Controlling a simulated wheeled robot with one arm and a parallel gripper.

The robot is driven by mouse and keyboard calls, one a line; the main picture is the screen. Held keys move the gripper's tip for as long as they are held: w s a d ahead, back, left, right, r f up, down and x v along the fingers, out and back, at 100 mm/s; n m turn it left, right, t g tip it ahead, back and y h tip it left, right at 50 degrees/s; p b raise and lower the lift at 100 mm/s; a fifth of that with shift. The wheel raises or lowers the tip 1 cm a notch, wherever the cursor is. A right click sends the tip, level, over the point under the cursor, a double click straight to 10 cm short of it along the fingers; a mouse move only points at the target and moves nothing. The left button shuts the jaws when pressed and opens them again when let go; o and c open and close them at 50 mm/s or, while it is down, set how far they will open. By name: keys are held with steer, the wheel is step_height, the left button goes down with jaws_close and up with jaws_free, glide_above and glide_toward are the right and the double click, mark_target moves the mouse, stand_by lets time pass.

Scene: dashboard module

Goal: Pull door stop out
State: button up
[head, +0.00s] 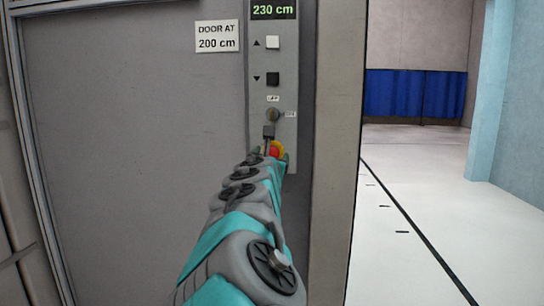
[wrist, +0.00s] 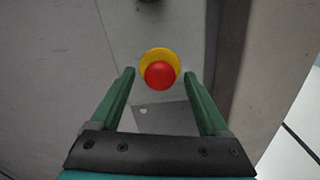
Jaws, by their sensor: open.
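The door stop is a red button on a yellow round base (head: 275,150), low on the grey control panel (head: 284,95). In the wrist view the red knob (wrist: 160,75) sits in front of its yellow collar (wrist: 158,54). My gripper (wrist: 160,76) is open, with one green finger to the left and one to the right of the red knob. Gaps show between the fingers and the knob, so they do not seem to touch it. In the head view my arm hides most of the gripper and part of the button.
Above the button are a key switch (head: 272,114), a black down button (head: 273,79), a white up button (head: 273,42) and a display (head: 274,10) reading 230 cm. A sign (head: 217,36) reads DOOR AT 200 cm. Open floor (head: 430,220) lies to the right, with a blue curtain behind.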

jaws_close()
stand_by(0.6)
